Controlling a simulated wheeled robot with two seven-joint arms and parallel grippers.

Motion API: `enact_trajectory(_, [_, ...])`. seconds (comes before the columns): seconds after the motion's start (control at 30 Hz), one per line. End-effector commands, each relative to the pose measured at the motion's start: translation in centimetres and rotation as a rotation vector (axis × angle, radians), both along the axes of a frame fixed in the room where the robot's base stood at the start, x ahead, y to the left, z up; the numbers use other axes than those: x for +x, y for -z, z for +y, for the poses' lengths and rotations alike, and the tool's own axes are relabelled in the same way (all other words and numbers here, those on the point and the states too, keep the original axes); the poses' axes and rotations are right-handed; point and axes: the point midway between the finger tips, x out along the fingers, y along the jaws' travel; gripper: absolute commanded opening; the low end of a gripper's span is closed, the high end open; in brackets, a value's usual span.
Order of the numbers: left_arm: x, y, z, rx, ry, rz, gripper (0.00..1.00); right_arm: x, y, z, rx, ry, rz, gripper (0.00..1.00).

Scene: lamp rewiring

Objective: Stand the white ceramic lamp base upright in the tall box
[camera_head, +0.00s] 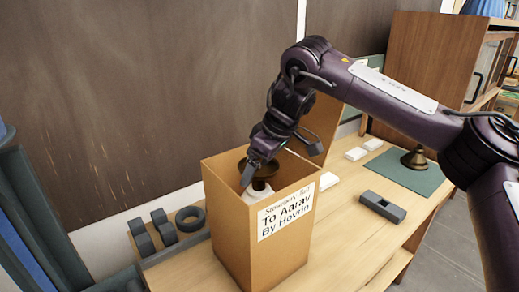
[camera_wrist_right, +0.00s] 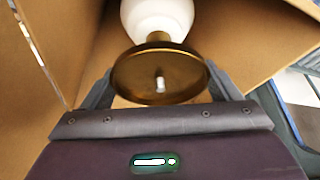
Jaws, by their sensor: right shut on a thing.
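The white ceramic lamp base (camera_head: 257,195) is inside the mouth of the tall cardboard box (camera_head: 228,222), with its brass disc end up and its white body below. My right gripper (camera_head: 259,168) reaches down into the open top and is shut on the lamp base at its brass end. In the right wrist view, the brass disc (camera_wrist_right: 160,75) lies between the fingers and the white body (camera_wrist_right: 155,17) shows beyond it. The box walls hide the lower part of the lamp base, so I cannot tell whether it touches the floor. My left gripper is out of view.
A raised box flap (camera_head: 323,118) stands behind my wrist. Dark grey holders and a ring (camera_head: 190,218) lie left of the box. A dark grey block (camera_head: 382,207), white pieces (camera_head: 356,153) and a brass stand on a green mat (camera_head: 425,183) are to the right.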

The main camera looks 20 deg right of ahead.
Motion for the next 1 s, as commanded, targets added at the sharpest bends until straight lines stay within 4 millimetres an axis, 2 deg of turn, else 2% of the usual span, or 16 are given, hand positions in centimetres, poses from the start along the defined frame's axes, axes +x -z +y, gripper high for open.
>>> enact_trajectory(0.17, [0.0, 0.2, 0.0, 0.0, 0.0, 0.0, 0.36, 0.1, 0.7, 0.1, 0.005, -0.001, -0.009, 0.12])
enact_trajectory(0.5, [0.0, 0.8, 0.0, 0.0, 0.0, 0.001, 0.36, 0.1, 4.3, 0.1, 0.006, -0.002, -0.007, 0.12])
enact_trajectory(0.87, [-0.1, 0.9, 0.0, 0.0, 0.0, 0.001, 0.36, 0.1, 4.4, 0.1, 0.004, -0.001, -0.008, 0.12])
enact_trajectory(0.9, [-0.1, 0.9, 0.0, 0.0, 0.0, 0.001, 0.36, 0.0, 4.9, 0.0, 0.0, -0.001, -0.001, 0.84])
enact_trajectory(1.0, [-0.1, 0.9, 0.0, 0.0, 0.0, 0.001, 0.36, 0.0, 4.9, 0.0, 0.0, -0.001, -0.002, 0.97])
